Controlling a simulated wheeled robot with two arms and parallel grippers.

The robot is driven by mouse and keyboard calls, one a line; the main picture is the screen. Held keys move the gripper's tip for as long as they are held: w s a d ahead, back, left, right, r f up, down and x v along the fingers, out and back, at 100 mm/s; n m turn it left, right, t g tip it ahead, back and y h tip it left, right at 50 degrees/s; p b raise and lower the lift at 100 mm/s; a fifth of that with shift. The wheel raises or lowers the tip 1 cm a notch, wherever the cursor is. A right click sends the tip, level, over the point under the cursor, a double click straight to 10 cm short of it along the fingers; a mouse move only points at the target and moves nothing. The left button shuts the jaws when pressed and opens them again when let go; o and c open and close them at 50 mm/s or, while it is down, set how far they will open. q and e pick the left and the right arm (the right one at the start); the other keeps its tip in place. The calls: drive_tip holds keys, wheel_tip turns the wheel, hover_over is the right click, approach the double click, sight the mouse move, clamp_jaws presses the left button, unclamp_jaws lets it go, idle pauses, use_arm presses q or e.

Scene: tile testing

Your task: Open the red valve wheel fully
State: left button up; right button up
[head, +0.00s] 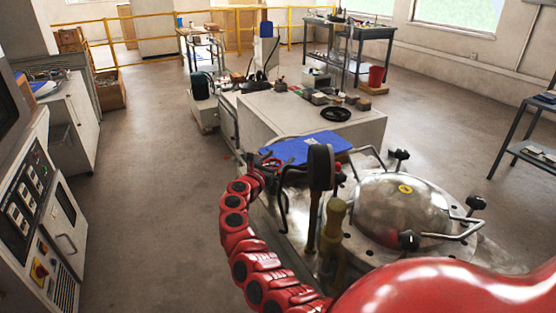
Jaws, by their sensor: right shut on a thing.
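My right arm comes in from the lower right in red links and curves up toward the middle of the head view. My right gripper (268,162) is small and dark at its far end, near the blue sheet (306,148). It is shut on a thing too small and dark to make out. I cannot clearly pick out the red valve wheel. A black round part (320,166) stands upright just right of the gripper, with a small red patch (339,176) beside it. The metal vessel with a domed lid (402,205) is further right. My left gripper is not in view.
Black clamp knobs (477,202) and bent rods ring the lid. An olive-coloured post (334,222) stands close to my arm. A white bench (268,117) is behind, and a control cabinet (38,190) is at left. The floor (150,160) between is open.

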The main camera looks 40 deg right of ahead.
drive_tip(key=shift+w+a+r+n+t+y+p, duration=0.1)
drive_tip(key=shift+n+t+y+p, duration=0.1)
drive_tip(key=shift+n+t+p, duration=0.25)
drive_tip(key=shift+w+n+t+y+p, duration=0.1)
drive_tip(key=shift+n+t+y+p, duration=0.15)
drive_tip(key=shift+t+p, duration=0.35)
drive_tip(key=n+t+y+p, duration=0.1)
drive_tip(key=t+p, duration=0.1)
drive_tip(key=n+t+y+p, duration=0.2)
drive_tip(key=p, duration=0.1)
drive_tip(key=w+n+t+y+p, duration=0.1)
drive_tip(key=n+t+p, duration=0.1)
drive_tip(key=p, duration=0.1)
drive_tip(key=shift+a+r+y, duration=0.15)
drive_tip(key=shift+a+y, duration=0.1)
drive_tip(key=shift+a, duration=0.15)
drive_tip(key=shift+w+a+f+n+t+y+p, duration=0.1)
drive_tip(key=shift+w+a+n+t+y+p, duration=0.05)
drive_tip(key=shift+n+t+y+p, duration=0.25)
drive_tip(key=shift+w+a+f+n+t+y+p, duration=0.1)
drive_tip(key=shift+n+t+y+p, duration=0.2)
drive_tip(key=shift+t+y+p, duration=0.15)
drive_tip(key=o, duration=1)
drive_tip(key=shift+f, duration=0.1)
drive_tip(key=shift+o, duration=0.2)
